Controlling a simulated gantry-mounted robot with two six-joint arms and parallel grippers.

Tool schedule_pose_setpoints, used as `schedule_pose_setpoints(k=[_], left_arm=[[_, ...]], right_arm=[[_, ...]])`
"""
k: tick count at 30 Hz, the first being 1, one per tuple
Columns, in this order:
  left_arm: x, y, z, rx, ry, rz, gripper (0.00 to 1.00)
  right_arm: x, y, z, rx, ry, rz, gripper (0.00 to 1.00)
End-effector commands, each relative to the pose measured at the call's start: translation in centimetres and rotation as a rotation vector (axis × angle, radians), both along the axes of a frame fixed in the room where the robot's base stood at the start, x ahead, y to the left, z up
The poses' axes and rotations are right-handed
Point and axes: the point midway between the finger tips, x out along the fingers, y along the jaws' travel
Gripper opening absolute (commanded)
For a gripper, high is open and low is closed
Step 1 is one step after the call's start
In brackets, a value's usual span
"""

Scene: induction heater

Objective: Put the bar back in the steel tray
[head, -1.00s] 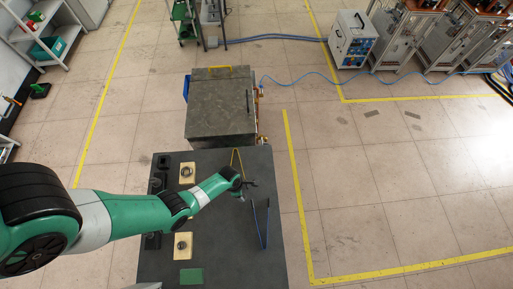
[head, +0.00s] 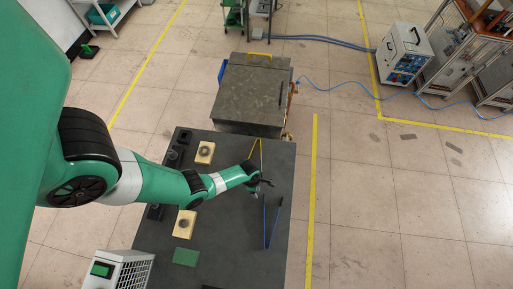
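My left gripper (head: 264,185) is above the dark table (head: 220,245), near its right side. It is small and dark here, and I cannot tell whether its fingers are open or shut. A yellow V-shaped tool (head: 256,151) lies beyond it, and a blue V-shaped tool (head: 266,235) lies on its near side. I cannot make out a bar or a tray that is clearly the steel one. My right gripper is not in view.
Two cream blocks with dark round centres, the far one (head: 204,153) and the near one (head: 184,224), sit on the table's left half. A green pad (head: 186,257) lies nearer. A grey metal box (head: 250,96) stands beyond the table. A white unit (head: 122,268) is at bottom left.

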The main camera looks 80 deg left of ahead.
Motion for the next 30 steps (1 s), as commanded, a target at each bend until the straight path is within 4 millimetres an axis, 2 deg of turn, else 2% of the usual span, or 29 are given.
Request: schedule_pose_setpoints(k=[1, 9, 12, 25, 30], left_arm=[[0.00, 0.00, 0.06, 0.000, 0.000, 0.000, 0.64], [0.00, 0.00, 0.06, 0.000, 0.000, 0.000, 0.15], [0.00, 0.00, 0.05, 0.000, 0.000, 0.000, 0.00], [0.03, 0.01, 0.12, 0.000, -0.001, 0.000, 0.00], [0.03, 0.01, 0.92, 0.000, -0.001, 0.000, 0.00]], right_arm=[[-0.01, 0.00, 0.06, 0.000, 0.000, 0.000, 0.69], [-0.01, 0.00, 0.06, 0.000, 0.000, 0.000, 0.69], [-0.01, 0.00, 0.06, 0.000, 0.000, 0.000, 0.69], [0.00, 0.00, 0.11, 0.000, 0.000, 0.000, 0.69], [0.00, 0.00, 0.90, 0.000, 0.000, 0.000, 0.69]])
